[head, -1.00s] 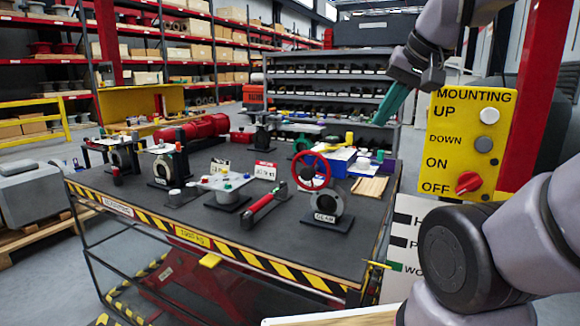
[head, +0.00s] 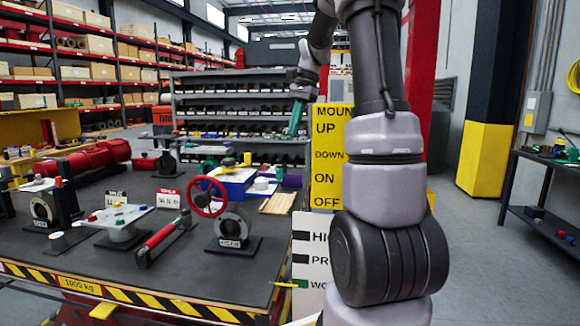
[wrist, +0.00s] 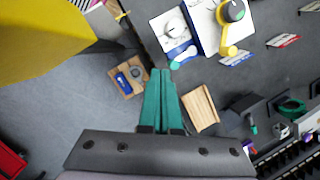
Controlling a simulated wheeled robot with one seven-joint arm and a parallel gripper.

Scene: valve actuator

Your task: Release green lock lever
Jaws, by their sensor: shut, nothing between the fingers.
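My gripper (head: 295,122) is raised beyond the far right corner of the work table (head: 190,262), its teal fingers together and empty. A small yellow-and-green lever (head: 291,284) sits at the table's right edge beside the white label board (head: 309,255). I cannot tell for sure which green part is the lock lever. My gripper touches none of these.
A yellow switch panel (head: 328,160) is partly hidden behind my arm. A side bench (head: 545,190) stands at right, with open floor before it.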

